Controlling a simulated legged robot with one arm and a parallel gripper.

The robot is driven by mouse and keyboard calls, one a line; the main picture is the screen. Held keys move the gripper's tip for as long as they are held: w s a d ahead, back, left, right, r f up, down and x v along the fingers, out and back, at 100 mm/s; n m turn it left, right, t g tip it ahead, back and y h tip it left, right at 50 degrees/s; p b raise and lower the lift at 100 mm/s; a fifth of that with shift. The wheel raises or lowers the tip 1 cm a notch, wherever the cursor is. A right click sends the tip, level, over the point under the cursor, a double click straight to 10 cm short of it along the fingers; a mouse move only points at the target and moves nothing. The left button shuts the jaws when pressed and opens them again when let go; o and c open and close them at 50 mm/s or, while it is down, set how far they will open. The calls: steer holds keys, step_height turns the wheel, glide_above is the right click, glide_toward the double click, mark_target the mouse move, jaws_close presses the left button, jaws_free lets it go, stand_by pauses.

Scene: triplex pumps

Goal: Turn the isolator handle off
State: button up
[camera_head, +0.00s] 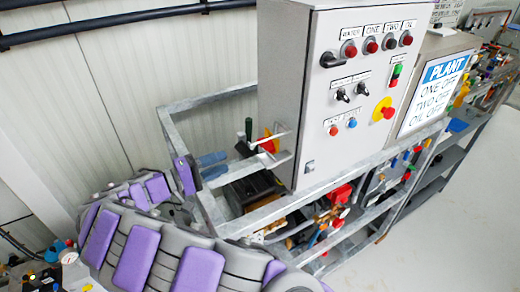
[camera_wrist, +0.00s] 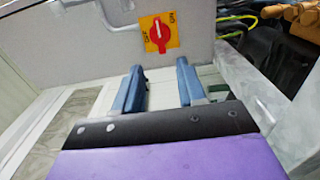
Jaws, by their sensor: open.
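The isolator handle (camera_wrist: 157,34) is a red rotary knob with a pale stripe, on a yellow square plate (camera_wrist: 174,42) on a light grey panel. Its stripe points roughly up in the wrist view. In the head view the red and yellow isolator (camera_head: 268,142) shows beside the control cabinet's lower left. My gripper (camera_wrist: 158,68) is open and empty, its two blue fingers apart and just below the plate in the wrist view. The gripper also shows in the head view (camera_head: 209,160), left of the isolator.
The grey control cabinet (camera_head: 330,120) carries lamps, switches and a red emergency button (camera_head: 387,112). A galvanised frame (camera_head: 290,203) surrounds pump parts below it. A plant status board (camera_head: 440,90) stands to the right. Pale floor (camera_head: 455,225) is clear at lower right.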

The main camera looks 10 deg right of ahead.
mark_target(262, 148)
steer(key=b+x, duration=0.1)
steer(key=x, duration=0.5)
steer(key=b+x, duration=0.1)
steer(key=x, duration=0.6)
steer(key=shift+f, duration=0.2)
steer(key=shift+a, duration=0.65)
steer(key=shift+d, duration=0.55)
steer(key=c, duration=0.5)
jaws_close()
